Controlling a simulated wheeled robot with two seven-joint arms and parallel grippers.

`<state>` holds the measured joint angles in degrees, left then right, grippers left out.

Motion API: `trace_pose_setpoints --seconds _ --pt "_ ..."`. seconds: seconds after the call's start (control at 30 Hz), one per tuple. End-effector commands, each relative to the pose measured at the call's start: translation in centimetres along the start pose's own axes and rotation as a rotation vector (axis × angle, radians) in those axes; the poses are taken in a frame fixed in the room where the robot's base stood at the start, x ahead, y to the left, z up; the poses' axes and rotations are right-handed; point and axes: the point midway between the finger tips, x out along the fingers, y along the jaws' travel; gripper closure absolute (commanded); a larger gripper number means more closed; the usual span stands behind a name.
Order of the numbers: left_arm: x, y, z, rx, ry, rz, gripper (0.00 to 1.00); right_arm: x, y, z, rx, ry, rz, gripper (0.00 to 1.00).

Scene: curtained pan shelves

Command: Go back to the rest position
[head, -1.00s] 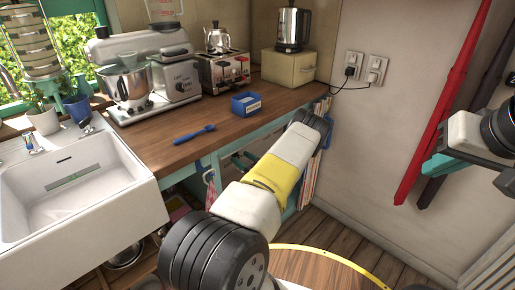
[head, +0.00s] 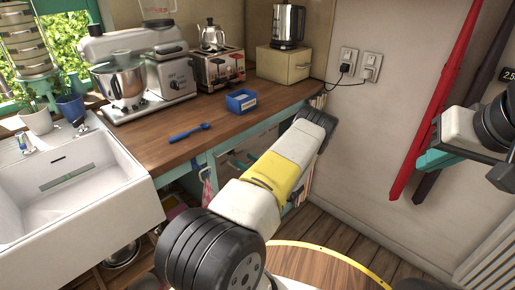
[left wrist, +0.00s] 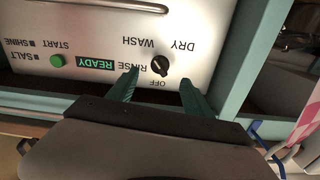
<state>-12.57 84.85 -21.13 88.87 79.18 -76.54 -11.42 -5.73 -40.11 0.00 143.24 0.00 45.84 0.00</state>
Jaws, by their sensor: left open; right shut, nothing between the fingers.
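My left gripper (left wrist: 158,85) shows in the left wrist view with its two teal fingers apart and nothing between them. They point toward a silver appliance panel, on either side of the black dial (left wrist: 160,65) below the fingertips' line of sight; I cannot tell if they touch it. In the head view my left arm reaches forward past the counter's front edge, and its gripper is hidden. My right gripper (head: 440,159) is at the right edge of the head view, in front of the wall, partly hidden by its wrist; its teal fingers are shut and empty.
The wooden counter (head: 225,120) holds a blue box (head: 241,101), a blue brush (head: 189,133), a mixer and a toaster. A white sink (head: 130,205) is at the left. A round wooden table (head: 310,265) stands low in front. A red furled thing (head: 432,105) hangs on the wall.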

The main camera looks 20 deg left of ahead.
Motion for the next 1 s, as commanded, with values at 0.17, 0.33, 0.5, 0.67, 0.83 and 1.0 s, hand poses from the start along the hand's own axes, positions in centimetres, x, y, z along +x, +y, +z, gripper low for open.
trace_pose_setpoints --seconds 0.17,0.33,0.5,0.67,0.83,1.0 --pt "-1.5 0.0 0.0 0.000 0.001 0.000 0.41 0.0 0.0 0.0 0.000 0.000 0.000 1.00" --pt "-1.6 0.0 0.0 0.000 0.000 -0.001 0.41 0.0 0.0 0.0 0.000 0.000 0.000 1.00" --pt "-1.5 0.0 0.0 0.000 0.000 0.000 0.41 0.0 0.0 0.0 0.000 0.000 0.000 1.00" --pt "-1.4 0.3 -0.4 -0.010 -0.012 0.007 0.41 0.0 0.0 0.0 0.000 0.000 0.000 1.00" --pt "-0.8 3.2 -3.5 -0.082 -0.130 0.077 0.41 0.0 0.0 0.0 0.000 0.000 0.000 1.00" --pt "-1.4 7.2 -9.0 -0.181 -0.326 0.225 0.41 0.0 0.0 0.0 0.000 0.000 0.000 1.00"
